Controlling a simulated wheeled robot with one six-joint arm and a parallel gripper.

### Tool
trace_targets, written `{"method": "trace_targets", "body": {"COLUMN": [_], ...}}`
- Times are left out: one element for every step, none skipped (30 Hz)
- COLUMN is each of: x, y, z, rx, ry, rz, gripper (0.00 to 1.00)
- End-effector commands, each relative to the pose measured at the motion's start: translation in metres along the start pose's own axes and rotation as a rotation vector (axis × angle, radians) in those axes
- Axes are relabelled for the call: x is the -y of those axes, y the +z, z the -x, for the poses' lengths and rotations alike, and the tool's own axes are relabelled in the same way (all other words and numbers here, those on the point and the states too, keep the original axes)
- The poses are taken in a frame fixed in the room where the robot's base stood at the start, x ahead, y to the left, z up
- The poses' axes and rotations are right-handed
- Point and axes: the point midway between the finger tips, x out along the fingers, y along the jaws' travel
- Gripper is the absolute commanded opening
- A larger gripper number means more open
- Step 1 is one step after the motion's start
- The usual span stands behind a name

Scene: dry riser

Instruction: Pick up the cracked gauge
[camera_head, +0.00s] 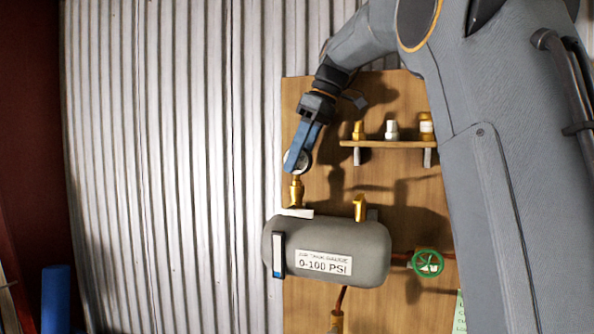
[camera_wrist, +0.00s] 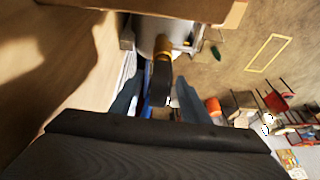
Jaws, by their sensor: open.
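A round gauge (camera_head: 297,161) with a pale face and dark rim sits on top of a brass fitting (camera_head: 296,190) above the grey tank (camera_head: 330,250). Any crack is too small to make out. My gripper (camera_head: 303,148) reaches down from above, its blue finger overlapping the gauge in the head view. In the wrist view, my open gripper (camera_wrist: 170,97) has a blue finger on each side of the gauge's place, with the brass fitting (camera_wrist: 161,72) beyond. I cannot tell whether either finger touches the gauge. The fingers hide part of it.
A wooden shelf (camera_head: 385,144) to the right carries brass, white and labelled fittings. A brass piece (camera_head: 360,207) stands on the tank's right side. A green valve wheel (camera_head: 427,263) is right of the tank. Corrugated metal wall (camera_head: 170,170) fills the left.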

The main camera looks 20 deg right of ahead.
Motion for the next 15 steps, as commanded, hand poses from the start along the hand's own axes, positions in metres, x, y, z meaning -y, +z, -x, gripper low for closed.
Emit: {"method": "trace_targets", "body": {"x": [0.0, 0.0, 0.0, 0.0, 0.0, 0.0, 0.0, 0.0, 0.0, 0.0, 0.0001, 0.0001, 0.0001, 0.0001, 0.0001], "y": [0.0, -0.0001, -0.0001, -0.0001, -0.0001, -0.0001, -0.0002, -0.0002, -0.0002, -0.0002, -0.0004, -0.0004, -0.0004, -0.0004, -0.0004], "z": [0.0, 0.0001, 0.0001, 0.0001, 0.0002, 0.0002, 0.0002, 0.0002, 0.0002, 0.0003, 0.0006, 0.0006, 0.0006, 0.0007, 0.0007], "rx": [0.0, 0.0, 0.0, 0.0, 0.0, 0.0, 0.0, 0.0, 0.0, 0.0, -0.001, -0.001, -0.001, -0.001, -0.001], "ry": [0.0, 0.0, 0.0, 0.0, 0.0, 0.0, 0.0, 0.0, 0.0, 0.0, 0.0, 0.0, 0.001, 0.001, 0.001], "rz": [0.0, 0.0, 0.0, 0.0, 0.0, 0.0, 0.0, 0.0, 0.0, 0.0, 0.0, 0.0, 0.0, 0.0, 0.0], "gripper": [0.41, 0.38, 0.31, 0.26, 0.21, 0.14, 0.09, 0.04, 0.0, 0.0, 0.0, 0.0, 0.0, 0.0, 0.0]}}
